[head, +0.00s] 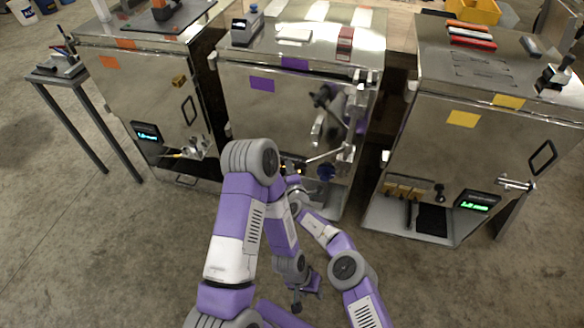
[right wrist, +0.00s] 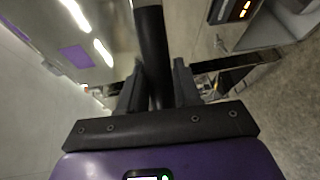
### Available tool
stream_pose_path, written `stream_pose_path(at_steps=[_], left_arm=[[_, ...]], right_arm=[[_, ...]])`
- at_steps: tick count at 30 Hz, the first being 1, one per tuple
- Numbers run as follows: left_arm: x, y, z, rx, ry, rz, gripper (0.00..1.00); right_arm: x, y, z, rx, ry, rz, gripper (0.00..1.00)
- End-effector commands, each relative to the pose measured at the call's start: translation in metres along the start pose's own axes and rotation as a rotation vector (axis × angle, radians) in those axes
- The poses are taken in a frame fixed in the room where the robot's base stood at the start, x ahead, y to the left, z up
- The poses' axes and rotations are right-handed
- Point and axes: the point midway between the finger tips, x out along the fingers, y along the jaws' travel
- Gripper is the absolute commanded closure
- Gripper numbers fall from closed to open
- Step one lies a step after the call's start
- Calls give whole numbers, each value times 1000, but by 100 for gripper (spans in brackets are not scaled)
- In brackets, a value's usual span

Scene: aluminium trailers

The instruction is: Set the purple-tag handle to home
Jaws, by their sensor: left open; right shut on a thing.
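The purple-tag unit is the middle metal cabinet, with a purple tag (head: 262,84) on its front and another on its top edge; a purple tag also shows in the right wrist view (right wrist: 75,56). A metal lever (head: 324,157) runs from its right front side down-left toward my right gripper (head: 291,168). In the right wrist view the fingers of this gripper (right wrist: 158,85) are shut around a dark handle bar (right wrist: 152,45). In the head view my left arm partly hides this grip. My left gripper (head: 306,296) is open and empty, low in front of the cabinet.
An orange-tag cabinet (head: 140,85) stands at left and a yellow-tag cabinet (head: 470,150) at right. A small side table (head: 60,72) stands at far left. The concrete floor (head: 100,250) in front is clear.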

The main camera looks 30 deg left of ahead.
Motion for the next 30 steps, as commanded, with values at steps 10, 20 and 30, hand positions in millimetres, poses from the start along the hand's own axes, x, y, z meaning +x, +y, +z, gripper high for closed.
stream_pose_path(at_steps=[10,20,30], left_arm=[[-6,2,0,0,0,0,57],[-6,2,0,0,0,0,57],[-6,2,0,0,0,0,57]], right_arm=[[2,5,19,-3,-55,4,100],[2,3,20,1,-57,2,61],[1,-1,16,0,-48,-5,47]])
